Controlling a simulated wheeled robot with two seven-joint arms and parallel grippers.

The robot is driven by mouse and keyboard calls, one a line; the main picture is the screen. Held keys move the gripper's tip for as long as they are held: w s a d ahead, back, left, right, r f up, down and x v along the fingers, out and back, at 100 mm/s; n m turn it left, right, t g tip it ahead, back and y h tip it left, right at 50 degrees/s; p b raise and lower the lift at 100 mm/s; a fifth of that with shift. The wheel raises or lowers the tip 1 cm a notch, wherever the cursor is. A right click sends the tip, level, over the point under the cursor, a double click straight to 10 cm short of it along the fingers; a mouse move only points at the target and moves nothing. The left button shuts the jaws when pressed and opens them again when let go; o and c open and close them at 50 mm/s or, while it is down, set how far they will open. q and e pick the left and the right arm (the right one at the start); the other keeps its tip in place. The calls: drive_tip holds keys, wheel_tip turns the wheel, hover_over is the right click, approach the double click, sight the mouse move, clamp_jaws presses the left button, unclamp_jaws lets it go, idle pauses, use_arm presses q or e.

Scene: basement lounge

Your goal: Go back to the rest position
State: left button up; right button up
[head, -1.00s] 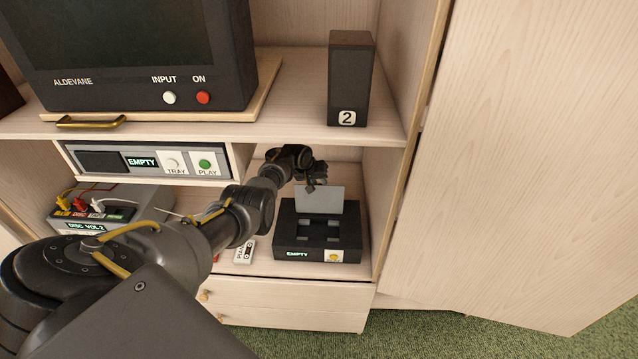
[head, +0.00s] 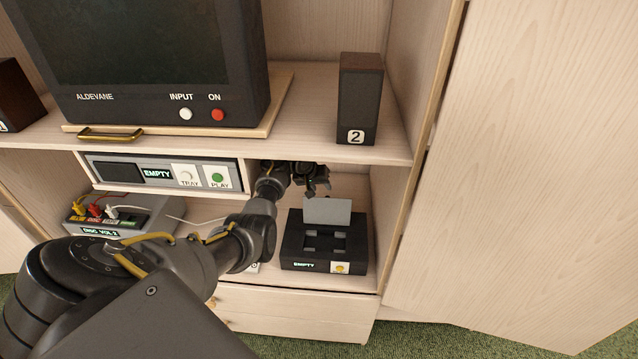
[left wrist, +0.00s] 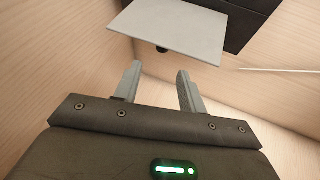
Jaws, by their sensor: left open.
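My left arm reaches from the lower left into the lower compartment of the wooden cabinet. My left gripper (head: 318,184) is above and behind the black box (head: 322,262) marked EMPTY, whose grey lid (head: 327,211) stands raised. In the left wrist view the two fingers (left wrist: 158,85) are apart with nothing between them, and the grey lid (left wrist: 170,32) shows just beyond their tips. I cannot tell whether a finger touches the lid. My right gripper is not in view.
The upper shelf (head: 310,120) hangs close over my left gripper and carries a television (head: 150,60) and a speaker (head: 360,98) marked 2. A disc player (head: 165,172) and a grey box (head: 125,213) with cables are at the left. An open door (head: 520,150) stands right.

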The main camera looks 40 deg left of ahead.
use_arm(q)
drive_tip(key=shift+s+r, duration=0.15)
drive_tip(key=shift+r, duration=0.1)
idle(0.4)
